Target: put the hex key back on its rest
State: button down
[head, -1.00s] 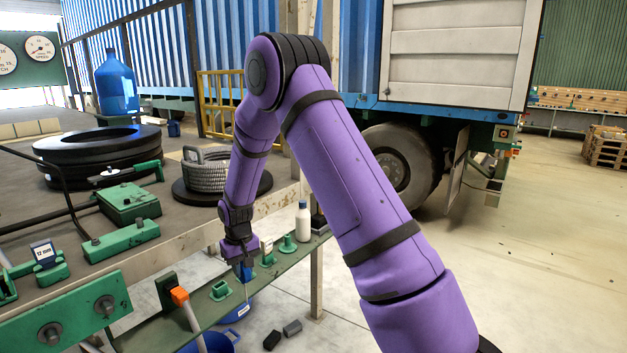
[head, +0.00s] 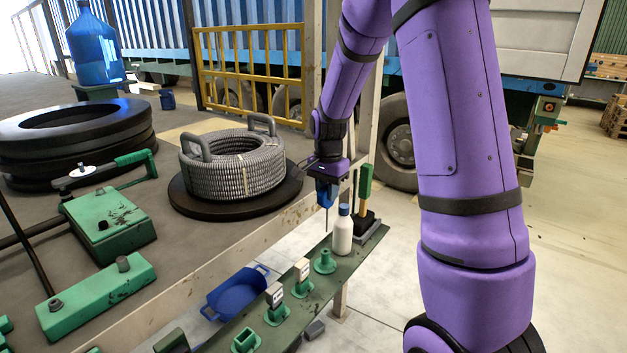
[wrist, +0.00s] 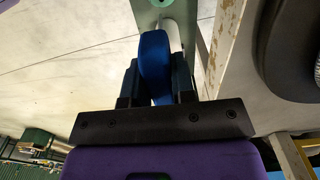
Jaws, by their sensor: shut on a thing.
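My gripper (head: 327,185) is shut on the hex key (head: 327,194), which has a blue handle and a thin shaft hanging roughly straight down. In the wrist view the blue handle (wrist: 154,62) sits between the dark fingers. The key is in the air above the narrow green shelf (head: 375,238), left of the white bottle. A green round rest (head: 325,262) stands on the shelf below the shaft tip, apart from it. Other green rests with white labels (head: 276,312) stand nearer along the shelf. I cannot tell from the labels which one is the key's.
A white bottle (head: 343,231) with a blue cap and a green-handled tool (head: 365,187) stand close right of the gripper. A coiled grey hose (head: 232,165) lies on a black disc at the bench edge.

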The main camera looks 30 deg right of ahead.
aim_at(327, 206)
jog(key=shift+w, duration=0.15)
jog(key=shift+f, duration=2.6)
jog(key=shift+f, duration=3.7)
jog(key=c, duration=0.9)
grip_release()
jog(key=shift+o, duration=0.2)
notch_tip(327, 206, up, 11)
jog(key=shift+f, duration=0.1)
